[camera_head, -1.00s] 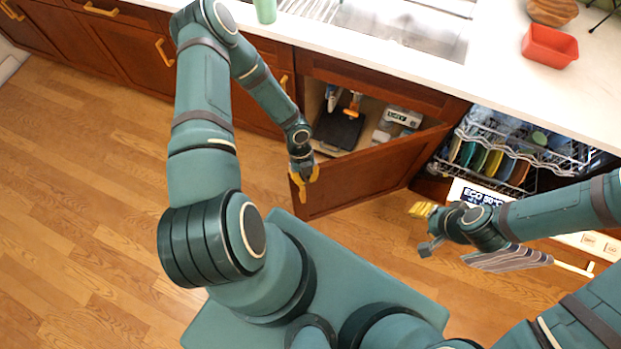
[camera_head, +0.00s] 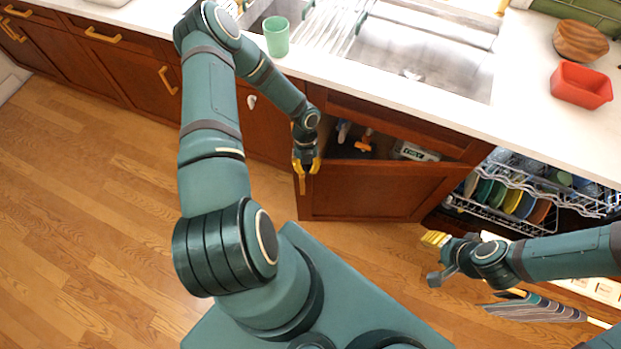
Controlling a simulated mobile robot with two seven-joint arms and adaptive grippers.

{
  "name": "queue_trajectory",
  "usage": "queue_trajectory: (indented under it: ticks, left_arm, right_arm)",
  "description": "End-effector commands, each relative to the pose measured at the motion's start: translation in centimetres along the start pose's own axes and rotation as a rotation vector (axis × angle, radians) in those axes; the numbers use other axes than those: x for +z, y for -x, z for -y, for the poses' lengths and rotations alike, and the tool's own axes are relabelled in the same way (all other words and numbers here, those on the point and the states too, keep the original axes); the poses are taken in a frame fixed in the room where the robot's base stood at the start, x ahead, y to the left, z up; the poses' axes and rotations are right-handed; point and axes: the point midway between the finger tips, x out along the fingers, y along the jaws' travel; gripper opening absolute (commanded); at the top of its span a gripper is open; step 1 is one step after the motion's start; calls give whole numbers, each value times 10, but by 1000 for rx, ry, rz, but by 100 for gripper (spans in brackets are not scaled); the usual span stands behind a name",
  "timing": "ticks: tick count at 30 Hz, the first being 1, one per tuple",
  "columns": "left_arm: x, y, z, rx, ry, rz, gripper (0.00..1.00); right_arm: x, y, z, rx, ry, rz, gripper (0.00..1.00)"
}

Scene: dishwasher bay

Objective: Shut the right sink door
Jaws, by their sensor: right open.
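The right sink door (camera_head: 375,195) is a brown panel hinged at its right side. It stands ajar, with a gap along its top through which the cabinet inside shows. My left gripper (camera_head: 306,172) is at the door's free left edge, its yellow fingers apart; whether it touches the door is hard to tell. My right gripper (camera_head: 432,258) is open and empty, low in front of the dishwasher, right of the door.
The open dishwasher rack (camera_head: 510,190) with plates is right of the door. A striped towel (camera_head: 535,308) hangs below my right arm. The cabinet holds a white box (camera_head: 415,152). A green cup (camera_head: 276,37) and red container (camera_head: 581,84) stand on the counter. Floor at left is clear.

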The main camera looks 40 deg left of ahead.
Motion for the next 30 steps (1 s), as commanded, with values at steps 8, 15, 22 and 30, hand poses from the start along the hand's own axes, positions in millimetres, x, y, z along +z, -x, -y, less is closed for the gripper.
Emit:
queue_trajectory:
  ticks: [8,15,22,30]
  left_arm:
    - [41,11,0,-6,15,3,0]
    - [62,20,2,-8,18,1,0]
    - [68,24,3,-7,19,0,0]
    - [68,24,3,-7,19,0,0]
  right_arm:
    - [5,-17,-6,1,3,8,47]
    - [9,-24,-9,-1,5,17,47]
    - [10,-25,-9,-1,6,19,47]
    - [10,-25,-9,-1,6,19,47]
